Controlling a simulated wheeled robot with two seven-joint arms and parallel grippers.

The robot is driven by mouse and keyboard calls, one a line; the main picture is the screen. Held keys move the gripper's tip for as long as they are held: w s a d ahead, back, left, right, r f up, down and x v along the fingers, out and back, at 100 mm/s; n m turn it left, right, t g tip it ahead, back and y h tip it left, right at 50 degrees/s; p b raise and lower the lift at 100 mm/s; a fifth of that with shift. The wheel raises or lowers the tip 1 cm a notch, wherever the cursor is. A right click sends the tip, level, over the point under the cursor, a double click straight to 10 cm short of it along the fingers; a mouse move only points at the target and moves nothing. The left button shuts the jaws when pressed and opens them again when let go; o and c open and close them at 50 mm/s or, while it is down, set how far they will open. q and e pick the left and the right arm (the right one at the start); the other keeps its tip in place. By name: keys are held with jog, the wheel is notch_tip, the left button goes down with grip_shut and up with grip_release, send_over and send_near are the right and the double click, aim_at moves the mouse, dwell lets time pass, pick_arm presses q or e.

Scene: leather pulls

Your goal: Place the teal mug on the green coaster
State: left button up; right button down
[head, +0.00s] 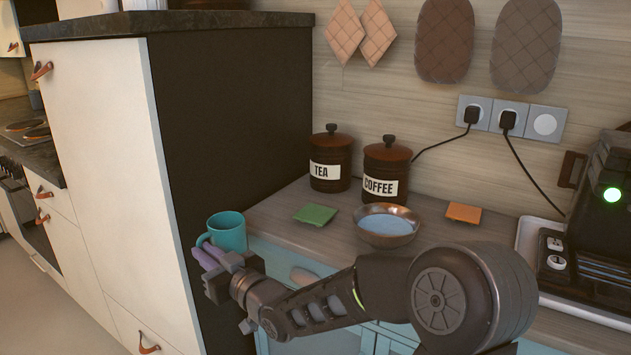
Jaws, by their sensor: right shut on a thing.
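The teal mug (230,232) is upright at the left end of the counter, with its handle toward the left. My right gripper (211,254) is shut on the mug at its lower left side; the gripper and wrist hide the mug's lower part. I cannot tell whether the mug's base touches anything. The green coaster (315,215) lies flat and empty on the counter, to the right of the mug and in front of the tea canister. My left gripper is not in view.
A bowl (386,226) stands right of the green coaster, with an orange coaster (463,213) beyond it. Tea (330,160) and coffee (387,172) canisters stand behind. A tall dark cabinet side (235,140) rises left. A coffee machine (605,200) stands at right.

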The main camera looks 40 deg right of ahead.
jog(key=w+d+r+m+h+p, duration=0.2)
jog(key=d+r+m+h+p, duration=0.35)
jog(key=d+r, duration=0.8)
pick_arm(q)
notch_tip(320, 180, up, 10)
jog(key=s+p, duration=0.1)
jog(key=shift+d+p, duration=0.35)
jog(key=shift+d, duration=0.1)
pick_arm(e)
jog(key=s+d+r+g+h, duration=0.1)
jog(key=d+h, duration=0.3)
jog(key=d, duration=0.4)
jog(key=shift+s+r+g, duration=0.3)
jog(key=shift+d+m, duration=0.1)
jog(key=shift+m, duration=0.15)
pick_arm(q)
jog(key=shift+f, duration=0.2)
pick_arm(e)
notch_tip(320, 180, down, 6)
jog(key=shift+f, duration=0.15)
pick_arm(q)
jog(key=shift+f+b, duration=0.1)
jog(key=shift+b, duration=0.25)
pick_arm(e)
jog(key=shift+f, duration=1.85)
